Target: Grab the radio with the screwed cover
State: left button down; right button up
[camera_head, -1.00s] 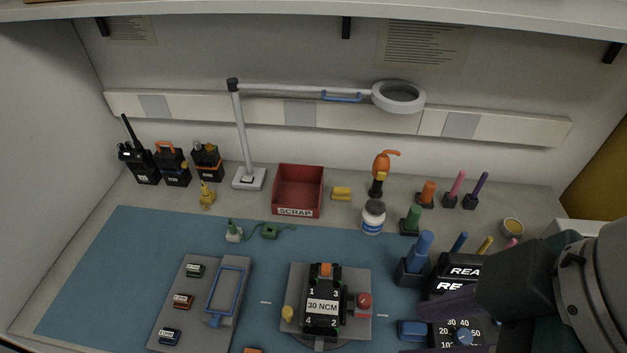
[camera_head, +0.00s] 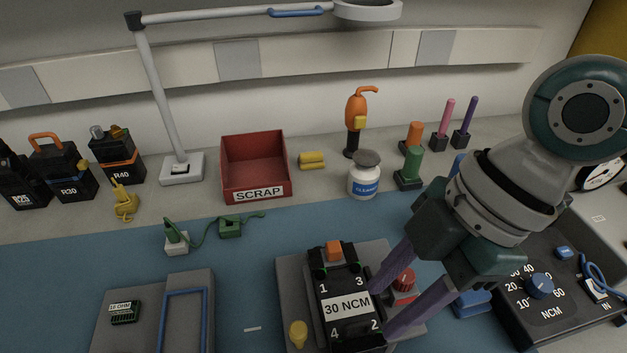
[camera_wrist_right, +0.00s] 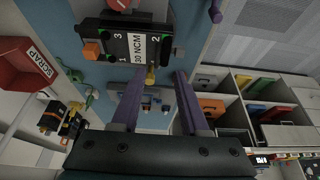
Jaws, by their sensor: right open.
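A black radio (camera_head: 346,305) with a white "30 NCM" label and corner numbers 1 to 4 lies on a grey fixture (camera_head: 290,280) on the blue mat. It has an orange block at its far end. In the right wrist view the radio (camera_wrist_right: 110,45) is at the top, beyond the fingertips. My right gripper (camera_head: 387,308) has two purple fingers spread apart, with nothing seen between them. It reaches in from the right, its fingertips at the radio's right side; I cannot tell whether they touch. Its fingers also show in the wrist view (camera_wrist_right: 158,78). My left gripper is out of view.
A red knob (camera_head: 403,282) stands right of the radio, a yellow knob (camera_head: 298,333) left. A torque box (camera_head: 560,300) is at the right. Radios such as R30 (camera_head: 70,185) and R40 (camera_head: 122,168) stand back left. A red scrap bin (camera_head: 254,165) is behind.

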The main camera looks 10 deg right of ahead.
aim_at(359, 323)
jog(key=x, duration=0.5)
jog(key=shift+w+a+f, duration=0.1)
jog(key=shift+w+f, duration=0.15)
jog(key=shift+f, duration=0.05)
grip_shut()
dwell(1.1)
